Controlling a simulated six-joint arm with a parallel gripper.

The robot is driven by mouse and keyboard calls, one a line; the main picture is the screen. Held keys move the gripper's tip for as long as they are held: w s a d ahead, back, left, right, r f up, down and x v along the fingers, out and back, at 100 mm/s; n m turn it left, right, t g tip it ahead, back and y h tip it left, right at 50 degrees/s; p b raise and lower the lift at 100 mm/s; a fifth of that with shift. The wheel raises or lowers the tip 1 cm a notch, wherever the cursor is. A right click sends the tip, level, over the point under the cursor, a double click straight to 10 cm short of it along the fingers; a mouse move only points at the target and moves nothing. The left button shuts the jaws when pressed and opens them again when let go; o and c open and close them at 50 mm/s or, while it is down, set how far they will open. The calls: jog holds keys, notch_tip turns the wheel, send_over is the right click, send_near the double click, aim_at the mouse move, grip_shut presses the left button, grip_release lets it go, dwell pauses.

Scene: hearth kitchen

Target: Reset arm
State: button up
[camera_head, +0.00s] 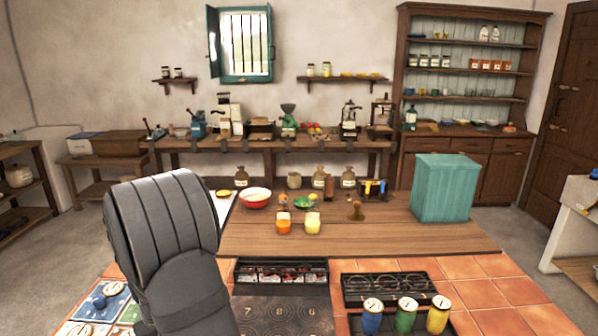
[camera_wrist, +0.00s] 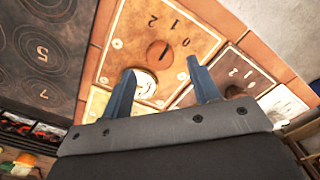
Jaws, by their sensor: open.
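My arm rises large at the left front in the head view; its gripper is hidden there. In the wrist view my gripper (camera_wrist: 162,92) is open, with two blue-grey fingers apart and nothing between them.
In front are a black burner unit (camera_head: 398,288), a numbered dark plate (camera_head: 285,315) and blue, green and yellow canisters (camera_head: 405,318). Tiles at right front are clear.

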notch_tip(320, 180, down, 4)
jog(key=shift+r, duration=0.15)
jog(key=m, duration=0.4)
jog(key=shift+m, duration=0.3)
jog(key=m, duration=0.4)
jog(key=shift+r+m, duration=0.1)
jog(key=shift+m, duration=0.2)
notch_tip(320, 180, up, 7)
jog(key=shift+f, duration=0.1)
